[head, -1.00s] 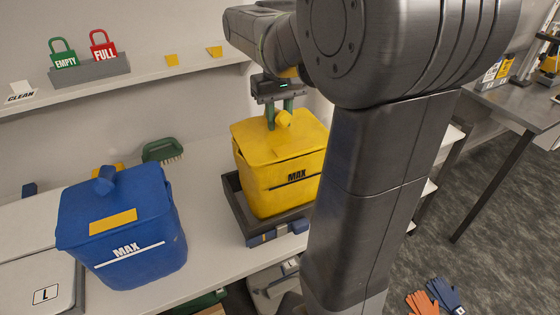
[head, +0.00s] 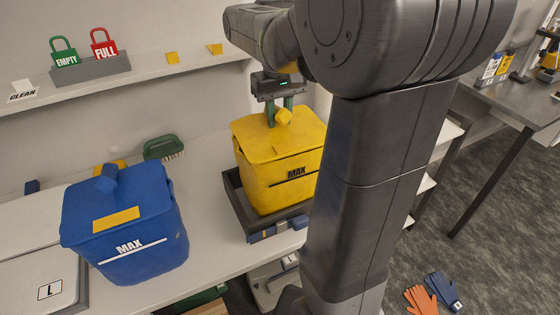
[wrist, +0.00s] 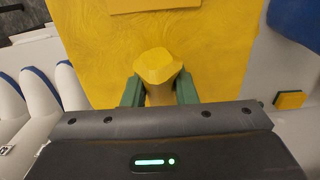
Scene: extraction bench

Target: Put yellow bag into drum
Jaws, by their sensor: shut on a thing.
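The yellow bag (head: 262,180) is a boxy, upright yellow container with a lid, a knob on top and a black MAX mark. It is in or just above a dark tray (head: 238,205) on the bench; I cannot tell if its base touches the tray. My gripper (head: 280,112) is above the lid, its green fingers shut on the knob. In the wrist view my gripper (wrist: 159,92) has a finger on each side of the knob, with the yellow bag's lid (wrist: 100,45) beyond. My arm hides part of the bag's right side. I cannot make out a drum.
A blue bag (head: 130,250) marked MAX stands left on the bench, near a green brush (head: 163,148). A shelf behind holds EMPTY (head: 65,57) and FULL (head: 103,49) tags. Gloves (head: 442,290) lie on the floor at right, beside open floor.

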